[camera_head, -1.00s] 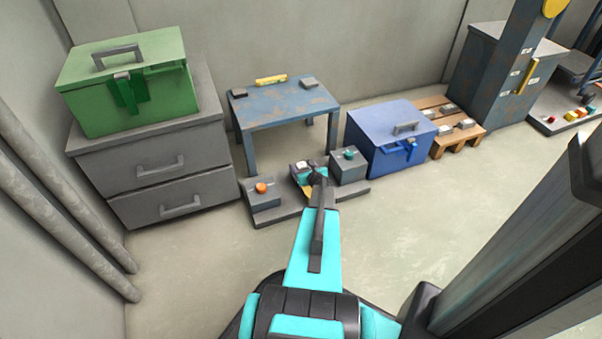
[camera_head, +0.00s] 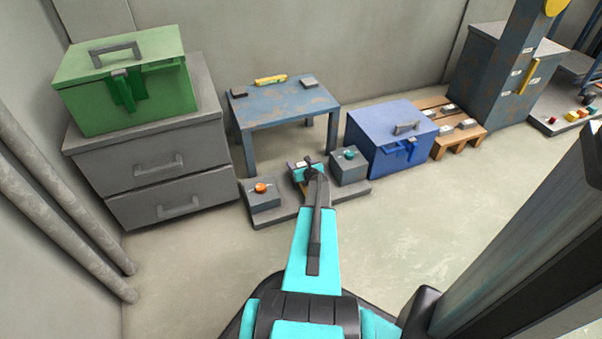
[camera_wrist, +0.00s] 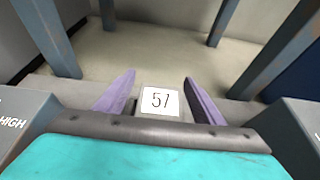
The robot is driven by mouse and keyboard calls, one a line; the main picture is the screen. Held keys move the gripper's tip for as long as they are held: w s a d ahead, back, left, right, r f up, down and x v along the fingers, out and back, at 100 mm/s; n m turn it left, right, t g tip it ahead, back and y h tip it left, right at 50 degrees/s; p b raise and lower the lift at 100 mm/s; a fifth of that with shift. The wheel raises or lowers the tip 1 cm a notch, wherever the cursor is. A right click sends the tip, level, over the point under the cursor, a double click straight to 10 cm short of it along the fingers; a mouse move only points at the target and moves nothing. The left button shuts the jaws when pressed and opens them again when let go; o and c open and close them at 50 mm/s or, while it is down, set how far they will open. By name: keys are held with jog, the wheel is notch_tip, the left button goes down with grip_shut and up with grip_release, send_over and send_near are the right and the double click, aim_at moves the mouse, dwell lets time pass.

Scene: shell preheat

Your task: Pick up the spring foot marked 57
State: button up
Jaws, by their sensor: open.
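The spring foot marked 57 (camera_wrist: 160,102) shows a white label with black digits in the wrist view. It sits low between the two purple fingers of my gripper (camera_wrist: 159,78). The gripper is open, with a gap visible on each side of the label. The foot's lower body is hidden behind my wrist's dark edge. In the head view my gripper (camera_head: 308,170) is over the middle of a grey base plate (camera_head: 275,220), where it largely hides the foot.
A grey box with an orange knob (camera_head: 262,188) stands left of my gripper and one with a teal knob (camera_head: 350,154) right. A blue table (camera_head: 285,103) stands behind, a blue toolbox (camera_head: 390,140) at right, and grey drawers (camera_head: 155,170) at left. The front floor is clear.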

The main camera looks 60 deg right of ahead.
jog(key=shift+c, duration=0.3)
jog(key=c, duration=1.3)
jog(key=shift+r+p, duration=2.15)
jog(key=shift+r, duration=2.85)
